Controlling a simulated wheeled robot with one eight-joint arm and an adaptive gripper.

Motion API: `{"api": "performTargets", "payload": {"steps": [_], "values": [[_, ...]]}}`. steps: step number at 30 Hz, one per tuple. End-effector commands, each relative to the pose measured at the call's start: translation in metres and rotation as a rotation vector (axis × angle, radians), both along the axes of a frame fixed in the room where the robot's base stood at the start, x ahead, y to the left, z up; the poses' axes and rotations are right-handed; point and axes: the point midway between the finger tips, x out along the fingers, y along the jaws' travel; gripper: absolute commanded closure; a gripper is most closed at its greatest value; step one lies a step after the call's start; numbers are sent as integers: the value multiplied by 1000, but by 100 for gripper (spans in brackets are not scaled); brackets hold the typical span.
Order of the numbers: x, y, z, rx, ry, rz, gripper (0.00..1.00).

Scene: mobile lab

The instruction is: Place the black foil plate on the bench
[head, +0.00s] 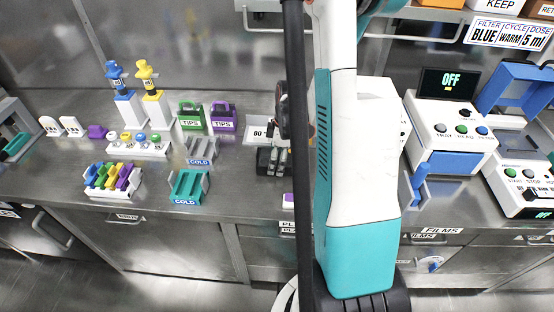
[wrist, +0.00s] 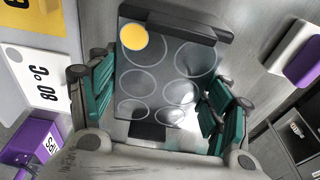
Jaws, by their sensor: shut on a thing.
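In the wrist view a dark grey six-well plate (wrist: 152,75) with black end pieces lies between the green finger pads of my gripper (wrist: 160,105). One well at its upper left is yellow; the others look empty. I take it for the black foil plate; no foil is clear. My gripper is shut on it. In the head view my arm hides most of the gripper, and the plate cannot be made out. The steel bench (head: 75,185) runs across the head view. Whether the plate touches the bench cannot be told.
Left on the bench are blue and yellow pipettes (head: 145,80), green and purple tip boxes (head: 191,116), a teal COLD rack (head: 188,187) and a coloured tube rack (head: 112,180). A machine reading OFF (head: 448,130) stands right. A purple box (wrist: 35,143) is lower left in the wrist view.

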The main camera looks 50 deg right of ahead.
Motion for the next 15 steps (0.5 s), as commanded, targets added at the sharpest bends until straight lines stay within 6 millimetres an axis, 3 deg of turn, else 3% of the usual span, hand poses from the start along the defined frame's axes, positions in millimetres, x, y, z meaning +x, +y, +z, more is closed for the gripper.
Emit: {"api": "performTargets", "payload": {"steps": [6,7,9,15], "values": [[0,0,-4,0,0,0,58],[0,0,-3,0,0,0,22],[0,0,-2,0,0,0,9],[0,0,-2,0,0,0,9]]}}
